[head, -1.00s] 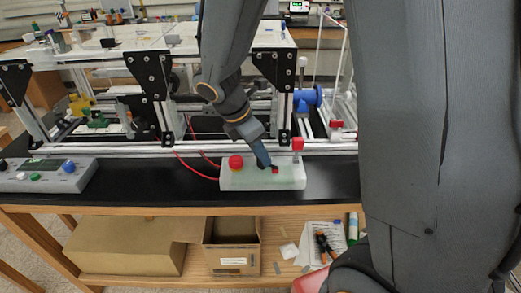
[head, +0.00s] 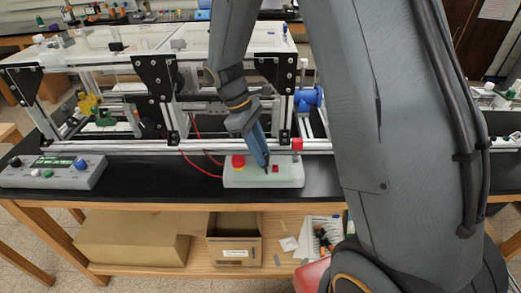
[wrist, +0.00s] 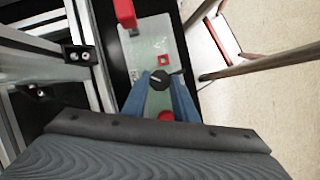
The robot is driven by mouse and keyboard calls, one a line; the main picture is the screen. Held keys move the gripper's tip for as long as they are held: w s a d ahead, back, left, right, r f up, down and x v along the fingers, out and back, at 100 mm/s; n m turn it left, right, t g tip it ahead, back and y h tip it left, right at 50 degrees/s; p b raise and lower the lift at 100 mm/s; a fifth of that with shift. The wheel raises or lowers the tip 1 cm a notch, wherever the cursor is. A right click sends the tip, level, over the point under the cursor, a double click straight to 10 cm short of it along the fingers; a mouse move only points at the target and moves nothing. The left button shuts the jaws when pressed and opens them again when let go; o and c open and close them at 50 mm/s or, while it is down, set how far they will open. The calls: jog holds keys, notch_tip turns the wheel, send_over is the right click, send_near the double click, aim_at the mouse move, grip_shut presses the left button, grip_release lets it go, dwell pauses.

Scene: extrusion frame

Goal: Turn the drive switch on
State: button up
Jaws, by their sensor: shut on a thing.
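A pale control box (head: 290,178) lies on the black bench top. A black rotary knob (wrist: 159,79) with a light pointer line sits on it and appears to be the drive switch; its label cannot be read. My gripper (head: 266,166) reaches down to the box. In the wrist view my gripper (wrist: 159,84) has its two blue fingertips closed on either side of the knob. The line slants slightly across the knob's top. In the head view the fingers mostly hide the knob.
On the box, a red mushroom button (head: 238,161) stands left of my fingers, a small red square (head: 276,169) just right, and a red block (head: 297,143) at the right end. The extrusion frame (head: 130,148) stands behind. A grey panel (head: 50,172) lies left.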

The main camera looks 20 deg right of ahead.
jog(key=shift+m+g, duration=0.3)
jog(key=shift+m, duration=0.5)
jog(key=shift+y, duration=0.4)
jog(key=o, duration=1)
jog(key=shift+o, duration=0.2)
notch_tip(320, 180, up, 10)
jog(key=b, duration=0.2)
jog(key=shift+b, duration=0.35)
